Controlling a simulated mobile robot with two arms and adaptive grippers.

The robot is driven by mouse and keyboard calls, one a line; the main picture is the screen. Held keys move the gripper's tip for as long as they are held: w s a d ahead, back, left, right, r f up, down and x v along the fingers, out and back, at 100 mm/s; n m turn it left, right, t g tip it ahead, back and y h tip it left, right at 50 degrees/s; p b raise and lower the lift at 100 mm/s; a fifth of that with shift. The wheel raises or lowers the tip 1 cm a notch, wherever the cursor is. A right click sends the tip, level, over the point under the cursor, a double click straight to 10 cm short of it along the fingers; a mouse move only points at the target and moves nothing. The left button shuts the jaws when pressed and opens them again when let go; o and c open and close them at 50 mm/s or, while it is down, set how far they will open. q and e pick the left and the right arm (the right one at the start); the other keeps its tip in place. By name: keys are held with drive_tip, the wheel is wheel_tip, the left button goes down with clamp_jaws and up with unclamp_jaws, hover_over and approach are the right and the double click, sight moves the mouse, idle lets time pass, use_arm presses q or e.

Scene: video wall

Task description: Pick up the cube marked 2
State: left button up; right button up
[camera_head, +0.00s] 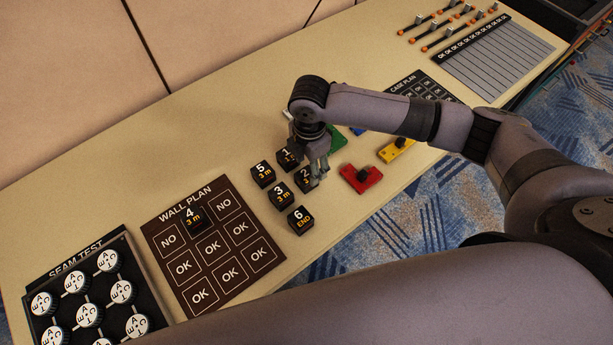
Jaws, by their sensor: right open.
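The cube marked 2 (304,178) is a small black cube with pale and orange lettering, standing on the beige table. My right gripper (318,176) is open and points down over it, with its fingers at the cube's right side and covering part of it. I cannot tell whether the fingers touch the cube. The cube marked 1 (288,156) stands just behind, the cube marked 3 (281,195) to the left and the cube marked 5 (263,173) farther left. The cube marked 6 (300,219) is nearer. My left gripper is not in view.
The cube marked 4 (194,219) sits on the brown wall plan board (158,222). A red piece (360,180), a yellow piece (396,149) and a green piece (338,141) lie right of the cubes. The seam test board (38,273) is at the lower left.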

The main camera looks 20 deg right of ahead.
sight(307, 175)
drive_tip(key=shift+a+f+p, duration=0.15)
drive_tip(key=shift+f+p, duration=0.1)
drive_tip(key=shift+f, duration=1.35)
drive_tip(key=shift+a+f+p, duration=0.15)
drive_tip(key=shift+f+p, duration=0.05)
drive_tip(key=shift+f, duration=1.35)
drive_tip(key=shift+w, duration=0.1)
drive_tip(key=c, duration=0.9)
